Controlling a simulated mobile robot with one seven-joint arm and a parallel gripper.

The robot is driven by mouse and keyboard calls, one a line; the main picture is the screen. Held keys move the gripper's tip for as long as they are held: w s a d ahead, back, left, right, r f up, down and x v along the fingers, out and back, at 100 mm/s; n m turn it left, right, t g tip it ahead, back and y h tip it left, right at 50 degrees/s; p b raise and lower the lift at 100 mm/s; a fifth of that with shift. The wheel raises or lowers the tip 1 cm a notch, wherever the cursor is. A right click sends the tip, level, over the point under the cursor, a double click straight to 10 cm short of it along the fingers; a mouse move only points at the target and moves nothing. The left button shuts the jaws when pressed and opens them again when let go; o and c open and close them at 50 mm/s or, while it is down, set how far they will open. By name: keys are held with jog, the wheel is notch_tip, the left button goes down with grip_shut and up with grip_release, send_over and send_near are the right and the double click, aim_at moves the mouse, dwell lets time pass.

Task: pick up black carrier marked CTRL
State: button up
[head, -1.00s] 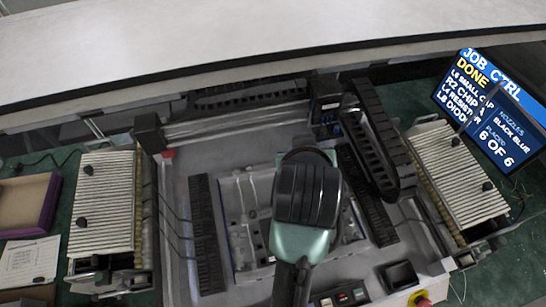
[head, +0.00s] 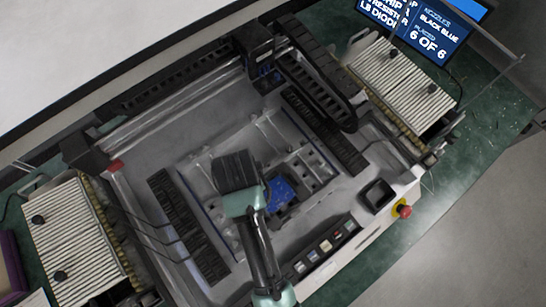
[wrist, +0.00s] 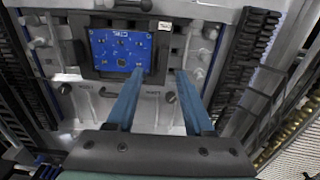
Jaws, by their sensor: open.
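The black carrier (wrist: 163,48) lies flat in the machine bed, holding a blue board (wrist: 121,52) with CTRL lettering, upside down in the wrist view. In the head view the blue board (head: 282,192) shows just right of my arm, which hides part of the carrier. My gripper (wrist: 158,76) is open and empty. In the wrist view its two fingers reach toward the carrier's near edge, the left one overlapping the board's near right corner. I cannot tell how high they are above it.
Black rails (head: 190,232) flank the bed, and a dark cable chain (head: 318,85) stands at the upper right. White slatted feeders (head: 75,240) sit on both sides. A red stop button (head: 404,211) and a black tray (head: 377,196) are at the front right. A screen (head: 430,25) reads "6 OF 6".

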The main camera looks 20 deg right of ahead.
jog(key=shift+s+f, duration=0.15)
jog(key=shift+f, duration=0.3)
jog(key=shift+a+f+p, duration=0.15)
jog(key=shift+f+p, duration=0.25)
jog(key=shift+f, duration=0.75)
jog(key=shift+a+f+p, duration=0.15)
jog(key=shift+f+p, duration=0.25)
jog(key=shift+f, duration=0.7)
jog(key=shift+c, duration=0.3)
grip_shut()
